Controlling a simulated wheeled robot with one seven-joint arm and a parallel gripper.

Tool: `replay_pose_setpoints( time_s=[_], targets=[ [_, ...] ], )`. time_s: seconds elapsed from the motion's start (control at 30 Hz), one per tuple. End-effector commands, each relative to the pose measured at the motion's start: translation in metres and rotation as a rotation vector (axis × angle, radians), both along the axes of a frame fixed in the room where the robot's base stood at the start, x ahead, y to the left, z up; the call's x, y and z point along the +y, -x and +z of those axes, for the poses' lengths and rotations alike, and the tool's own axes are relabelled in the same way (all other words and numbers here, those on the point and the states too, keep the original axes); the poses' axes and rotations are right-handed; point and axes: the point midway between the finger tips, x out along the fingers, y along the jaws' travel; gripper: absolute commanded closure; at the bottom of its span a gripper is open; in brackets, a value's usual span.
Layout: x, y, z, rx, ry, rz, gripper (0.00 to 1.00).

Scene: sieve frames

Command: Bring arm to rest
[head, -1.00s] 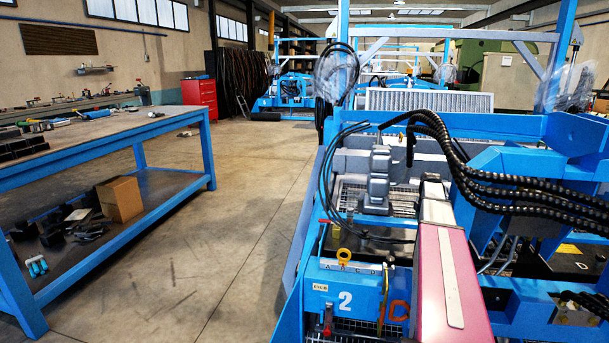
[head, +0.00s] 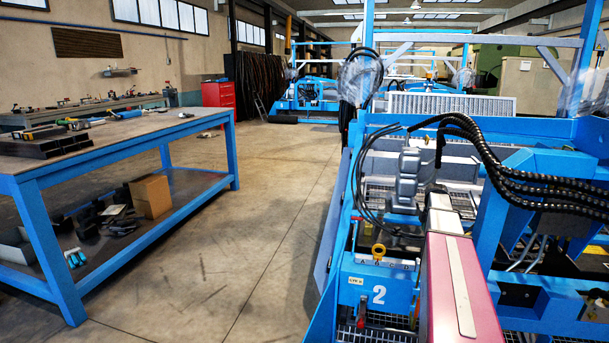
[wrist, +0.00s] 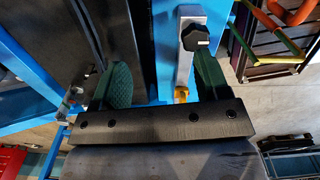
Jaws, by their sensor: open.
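My gripper (wrist: 162,82) shows in the wrist view as a dark crossbar with two green textured fingers standing apart. It is open. A grey metal bar with a black knob (wrist: 195,38) appears between the fingers, close to the right one; how far it lies from them I cannot tell. No thing is visibly clamped. In the head view I cannot make out my gripper clearly.
A blue workbench (head: 120,128) with tools stands at the left; a cardboard box (head: 151,196) is on its lower shelf. A blue machine frame (head: 378,290) marked 2, with black hoses (head: 500,165), fills the right. The floor (head: 245,230) between is clear. A red cabinet (head: 218,98) stands behind.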

Motion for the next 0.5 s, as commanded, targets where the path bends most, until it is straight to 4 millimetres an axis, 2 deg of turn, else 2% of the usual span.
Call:
replay_pose_setpoints(
  time_s=[0.27, 0.37, 0.5],
  targets=[
    [0.058, 0.027, -0.023, 0.001, 0.000, -0.190, 0.31],
    [0.086, 0.043, -0.034, 0.001, 0.000, -0.291, 0.31],
    [0.139, 0.076, -0.053, 0.001, -0.001, -0.488, 0.31]
  ],
)
